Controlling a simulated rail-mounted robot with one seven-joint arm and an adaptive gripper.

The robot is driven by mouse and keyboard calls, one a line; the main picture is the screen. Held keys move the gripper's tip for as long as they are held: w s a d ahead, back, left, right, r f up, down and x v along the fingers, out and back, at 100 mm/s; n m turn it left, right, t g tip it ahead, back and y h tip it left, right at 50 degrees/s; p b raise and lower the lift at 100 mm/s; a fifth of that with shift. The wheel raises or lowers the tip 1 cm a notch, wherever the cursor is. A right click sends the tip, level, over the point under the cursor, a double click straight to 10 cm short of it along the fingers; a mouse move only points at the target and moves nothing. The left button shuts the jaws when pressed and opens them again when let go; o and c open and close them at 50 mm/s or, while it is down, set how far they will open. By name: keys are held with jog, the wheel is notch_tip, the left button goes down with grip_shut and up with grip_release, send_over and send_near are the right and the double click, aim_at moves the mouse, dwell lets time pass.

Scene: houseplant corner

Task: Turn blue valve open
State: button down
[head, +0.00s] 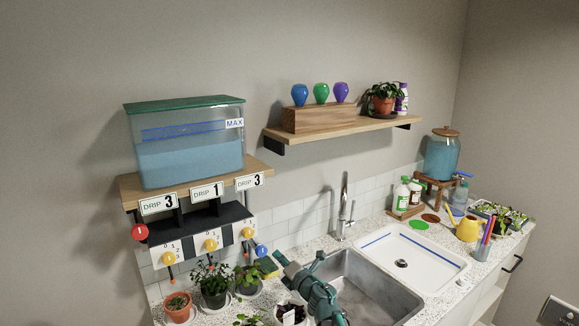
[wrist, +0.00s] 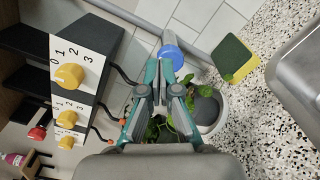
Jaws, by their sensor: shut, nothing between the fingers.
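In the wrist view the blue valve (wrist: 173,56) shows just beyond the fingertips, on a grey pipe. My gripper (head: 280,257) is teal and shut, with nothing held. In the head view it points at the valve from the right, close to it. In the wrist view its fingertips (wrist: 160,64) lie just in front of the knob and partly overlap it. I cannot tell whether they touch.
Three yellow dials (head: 211,244) and a red knob (head: 140,231) sit on the drip unit to the left. Potted plants (head: 214,299) stand below. A yellow-green sponge (wrist: 233,55) lies behind a white pot (wrist: 214,112). The sink (head: 365,285) is on the right.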

aim_at(261, 250)
jog(key=x, duration=0.6)
jog(key=shift+w, duration=0.3)
jog(key=shift+s+a, duration=0.1)
jog(key=shift+a, duration=0.05)
dwell(0.5)
jog(key=shift+w+d+f+b, duration=0.15)
jog(key=shift+d+f+b, duration=0.1)
jog(key=shift+f, duration=0.2)
jog(key=shift+w+d+f+b, duration=0.15)
jog(key=shift+d+f+b, duration=0.1)
jog(key=shift+f, duration=0.2)
jog(key=shift+d+f+b, duration=0.15)
jog(key=shift+f+b, duration=0.15)
jog(key=shift+f, duration=0.15)
jog(key=shift+w+d, duration=0.15)
jog(key=shift+d, duration=0.1)
dwell(0.4)
